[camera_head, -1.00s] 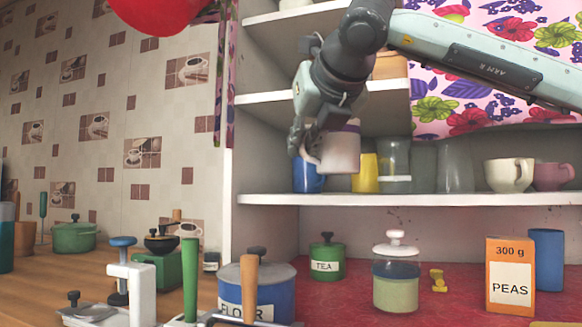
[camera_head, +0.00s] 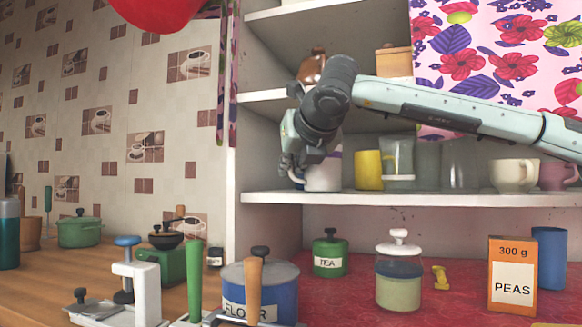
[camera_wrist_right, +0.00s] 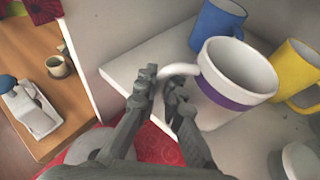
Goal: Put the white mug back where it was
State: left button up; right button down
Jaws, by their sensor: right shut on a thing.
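The white mug (camera_head: 323,173) is at the left end of the middle shelf (camera_head: 440,199), upright, its base level with the shelf top. I cannot tell whether it touches the shelf. My right gripper (camera_head: 292,169) is left of it, shut on its handle. In the right wrist view the white mug (camera_wrist_right: 235,75) has a purple band, and its handle meets the fingertips of my right gripper (camera_wrist_right: 160,84). A blue mug (camera_wrist_right: 216,26) stands behind it there; in the head view it is hidden. My left gripper is not in view.
A yellow mug (camera_head: 368,170) stands right of the white mug, then glass jars (camera_head: 398,160), a cream cup (camera_head: 513,175) and a pink cup (camera_head: 556,174). The cupboard side wall (camera_head: 233,180) is close on the left. Canisters stand on the counter below.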

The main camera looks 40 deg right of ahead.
jog(key=c, duration=2.1)
grip_release()
jog(key=o, duration=0.4)
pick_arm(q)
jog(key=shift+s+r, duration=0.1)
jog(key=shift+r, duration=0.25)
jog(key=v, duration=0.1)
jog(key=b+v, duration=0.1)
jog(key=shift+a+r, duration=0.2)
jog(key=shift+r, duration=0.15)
pick_arm(e)
jog(key=v, duration=1.2)
